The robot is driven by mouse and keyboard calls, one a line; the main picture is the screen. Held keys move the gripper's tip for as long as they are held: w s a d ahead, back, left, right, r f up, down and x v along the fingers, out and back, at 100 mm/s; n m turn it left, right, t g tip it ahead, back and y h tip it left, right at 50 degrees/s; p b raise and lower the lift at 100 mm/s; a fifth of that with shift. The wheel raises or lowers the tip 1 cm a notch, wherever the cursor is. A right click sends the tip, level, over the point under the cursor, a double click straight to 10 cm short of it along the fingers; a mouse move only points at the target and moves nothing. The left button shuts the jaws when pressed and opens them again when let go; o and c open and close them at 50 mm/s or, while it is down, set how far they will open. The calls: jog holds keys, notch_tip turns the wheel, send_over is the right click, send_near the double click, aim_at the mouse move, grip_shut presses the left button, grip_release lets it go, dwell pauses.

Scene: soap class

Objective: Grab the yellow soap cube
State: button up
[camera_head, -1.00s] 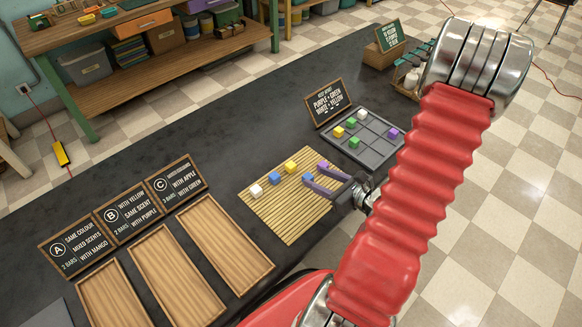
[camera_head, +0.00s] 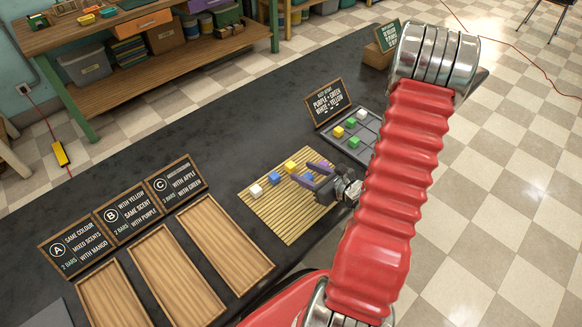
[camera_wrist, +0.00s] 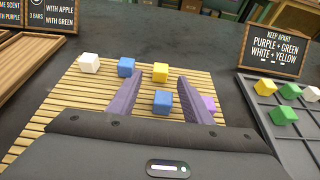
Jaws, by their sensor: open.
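A yellow soap cube (camera_head: 290,166) sits on the slatted bamboo mat (camera_head: 283,223). In the wrist view the yellow cube (camera_wrist: 161,72) lies just beyond my fingertips, lined up with the gap between them. My gripper (camera_head: 301,171) is open and low over the mat, with its two purple fingers (camera_wrist: 161,81) apart. A blue cube (camera_wrist: 162,102) lies between the fingers, nearer to the palm, with space on both sides. A second yellow cube (camera_wrist: 265,87) sits in the grey compartment tray (camera_wrist: 258,112) to the right.
A white cube (camera_wrist: 89,63) and another blue cube (camera_wrist: 127,67) stand left of the yellow cube on the mat. A purple cube (camera_wrist: 209,103) is beside the right finger. A sign (camera_head: 327,101) stands behind the tray. Empty wooden trays (camera_head: 226,248) lie left.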

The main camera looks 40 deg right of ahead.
aim_at(293, 167)
jog(key=shift+x, duration=1.1)
jog(key=shift+x, duration=2.65)
jog(key=shift+f, duration=0.1)
jog(key=shift+s, duration=0.1)
jog(key=shift+c, duration=0.7)
jog(key=c, duration=1)
jog(key=shift+o, duration=0.2)
jog(key=shift+r, duration=5.05)
